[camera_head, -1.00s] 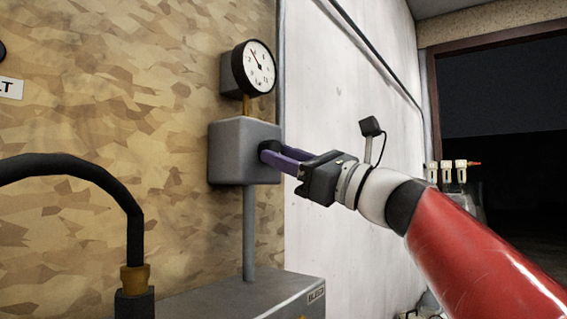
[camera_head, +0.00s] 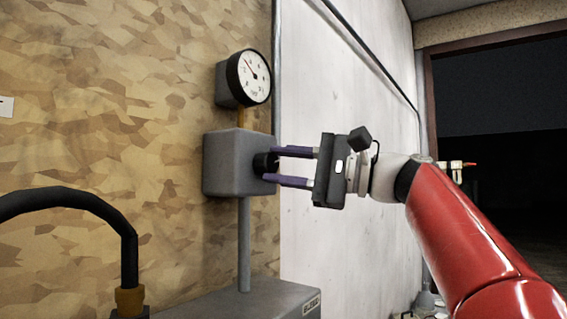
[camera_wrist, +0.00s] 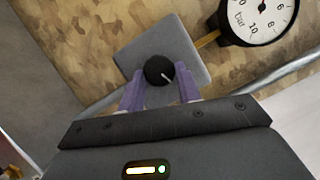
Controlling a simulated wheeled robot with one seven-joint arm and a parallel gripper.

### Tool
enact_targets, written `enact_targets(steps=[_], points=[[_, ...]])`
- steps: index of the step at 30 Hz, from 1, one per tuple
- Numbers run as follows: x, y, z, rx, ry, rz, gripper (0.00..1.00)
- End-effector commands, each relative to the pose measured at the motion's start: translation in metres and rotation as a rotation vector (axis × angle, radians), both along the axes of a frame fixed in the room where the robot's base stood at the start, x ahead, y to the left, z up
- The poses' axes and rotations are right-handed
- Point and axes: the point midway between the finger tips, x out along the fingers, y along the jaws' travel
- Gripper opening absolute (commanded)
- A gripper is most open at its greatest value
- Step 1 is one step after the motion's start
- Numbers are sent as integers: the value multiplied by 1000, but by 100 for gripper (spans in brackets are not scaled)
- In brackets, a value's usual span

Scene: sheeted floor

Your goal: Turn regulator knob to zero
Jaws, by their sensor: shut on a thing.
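The regulator is a grey box (camera_head: 228,162) on a grey post, with a round black knob (camera_head: 262,162) on its right face. My gripper (camera_head: 274,165) reaches in from the right and is shut on the knob, its two purple fingers one above the other. In the wrist view the black knob (camera_wrist: 158,70) sits between the fingertips, its white mark pointing down and right. A round white gauge (camera_head: 254,77) with a black rim stands above the box, its needle pointing up and left. The gauge (camera_wrist: 258,14) is partly cut off in the wrist view.
A grey cabinet (camera_head: 255,302) stands below the regulator. A black hose (camera_head: 110,212) with a brass fitting (camera_head: 130,300) curves at the lower left. A pale wall (camera_head: 345,90) lies behind my gripper, with a dark doorway (camera_head: 495,90) at the right.

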Motion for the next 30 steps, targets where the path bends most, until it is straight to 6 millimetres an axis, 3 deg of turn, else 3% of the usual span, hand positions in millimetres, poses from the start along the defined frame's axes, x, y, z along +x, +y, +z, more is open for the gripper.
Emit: enact_targets(steps=[15,30], points=[[1,-1,4,-288,-366,1,11],[0,0,6,-426,-541,3,11]])
